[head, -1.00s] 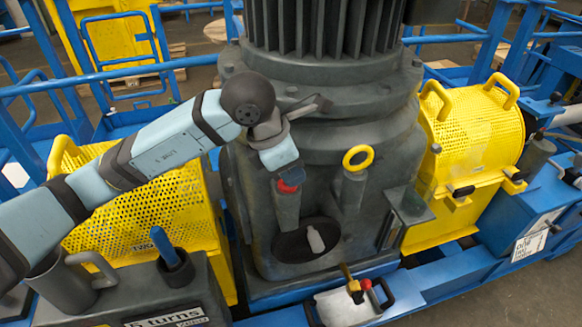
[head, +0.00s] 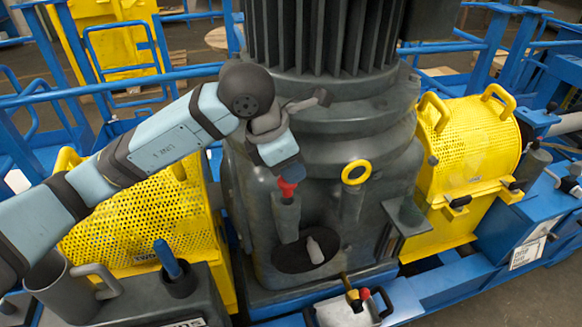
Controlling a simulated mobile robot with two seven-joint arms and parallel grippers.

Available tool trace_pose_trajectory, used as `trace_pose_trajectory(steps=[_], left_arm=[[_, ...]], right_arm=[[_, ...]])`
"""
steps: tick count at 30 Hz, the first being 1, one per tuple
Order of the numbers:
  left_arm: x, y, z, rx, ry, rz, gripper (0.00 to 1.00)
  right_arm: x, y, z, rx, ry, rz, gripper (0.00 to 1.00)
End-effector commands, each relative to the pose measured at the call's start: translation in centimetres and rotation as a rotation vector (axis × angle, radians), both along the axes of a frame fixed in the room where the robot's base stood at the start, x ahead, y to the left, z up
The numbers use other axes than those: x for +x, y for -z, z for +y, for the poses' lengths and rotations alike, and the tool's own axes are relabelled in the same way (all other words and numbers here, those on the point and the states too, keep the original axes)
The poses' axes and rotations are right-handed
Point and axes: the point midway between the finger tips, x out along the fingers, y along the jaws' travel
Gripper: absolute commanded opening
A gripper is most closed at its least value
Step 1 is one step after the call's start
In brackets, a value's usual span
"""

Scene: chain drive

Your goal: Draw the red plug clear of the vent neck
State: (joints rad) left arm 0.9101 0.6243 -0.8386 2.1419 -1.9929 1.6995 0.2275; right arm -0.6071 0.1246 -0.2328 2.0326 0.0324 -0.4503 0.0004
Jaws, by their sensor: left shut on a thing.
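The red plug (head: 287,188) is at the top of the grey vent neck (head: 286,218) on the front of the dark gearbox housing. More of its red body shows above the neck's mouth, with a narrower lower part reaching down to the rim. I cannot tell whether its lower end is still inside the neck. My left gripper (head: 284,175) comes in from the upper left, above the neck, and is shut on the plug's top. The gripper hides the plug's upper end and its fingertips are hard to make out. My right gripper is not in view.
A dark oval recess (head: 296,262) with a small pale bottle (head: 315,250) lies below. Yellow perforated guards (head: 150,225) flank the housing. A grey jug (head: 62,285) stands at the lower left.

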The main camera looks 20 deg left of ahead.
Motion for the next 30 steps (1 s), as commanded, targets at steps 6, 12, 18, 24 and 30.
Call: trace_pose_trajectory(steps=[6, 12, 18, 24, 30], left_arm=[[0.0, -1.3, 0.0, 0.0, 0.0, -0.002, 0.0], [0.0, -2.3, 0.0, 0.0, 0.001, -0.002, 0.0], [0.0, -3.3, 0.0, 0.0, 0.001, -0.002, 0.0], [0.0, -4.3, 0.0, 0.0, 0.001, -0.002, 0.0], [0.0, -4.7, 0.0, 0.0, 0.0, -0.001, 0.0]], right_arm=[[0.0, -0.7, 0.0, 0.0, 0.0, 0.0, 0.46], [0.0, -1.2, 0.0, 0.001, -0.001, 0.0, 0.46], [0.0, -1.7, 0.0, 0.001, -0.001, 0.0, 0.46], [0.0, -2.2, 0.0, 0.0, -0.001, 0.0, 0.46], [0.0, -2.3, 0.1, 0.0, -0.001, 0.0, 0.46]])
